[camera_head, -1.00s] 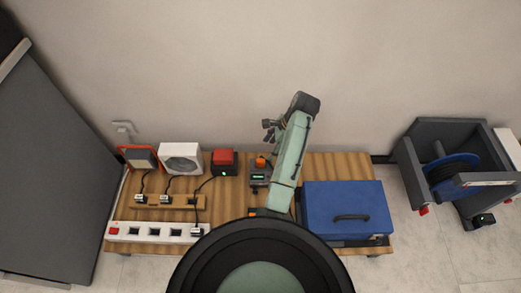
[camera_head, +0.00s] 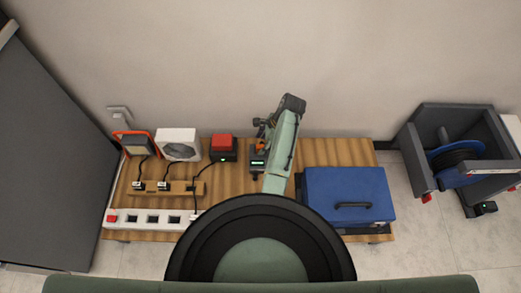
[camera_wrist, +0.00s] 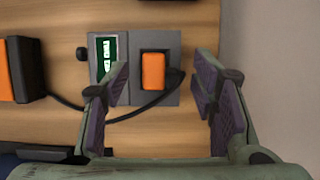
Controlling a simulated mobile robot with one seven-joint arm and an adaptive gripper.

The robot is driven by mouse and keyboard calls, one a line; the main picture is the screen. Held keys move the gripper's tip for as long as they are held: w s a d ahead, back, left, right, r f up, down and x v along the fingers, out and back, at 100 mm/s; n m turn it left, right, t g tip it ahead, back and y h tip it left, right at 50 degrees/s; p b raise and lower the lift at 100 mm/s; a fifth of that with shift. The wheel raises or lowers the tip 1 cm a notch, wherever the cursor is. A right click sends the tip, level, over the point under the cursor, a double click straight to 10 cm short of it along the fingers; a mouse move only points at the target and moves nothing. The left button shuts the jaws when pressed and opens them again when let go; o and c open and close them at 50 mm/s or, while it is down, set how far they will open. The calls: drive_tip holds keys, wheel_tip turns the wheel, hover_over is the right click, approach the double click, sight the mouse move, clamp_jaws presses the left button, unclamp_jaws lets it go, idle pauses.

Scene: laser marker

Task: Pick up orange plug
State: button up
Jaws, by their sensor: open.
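The orange plug (camera_wrist: 153,72) sits upright on a small grey device with a lit green display (camera_wrist: 111,58). My gripper (camera_wrist: 162,78) is open and empty, with a finger on either side of the plug in the wrist view. The plug shows between the fingers, nearer the left one, with visible gaps. I cannot tell the height left between the fingertips and the plug. In the head view my gripper (camera_head: 264,128) is over the device (camera_head: 258,162) and partly hides the plug.
A red-topped box (camera_head: 222,143) stands left of the device, with a black cable (camera_wrist: 140,112) near it. A blue case (camera_head: 346,190) lies right on the wooden table (camera_head: 225,180). A white power strip (camera_head: 145,218) lies front left. The wall (camera_head: 330,90) is close behind.

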drive_tip(key=shift+a+f, duration=0.1)
drive_tip(key=shift+f, duration=0.25)
drive_tip(key=shift+c, duration=0.3)
clamp_jaws()
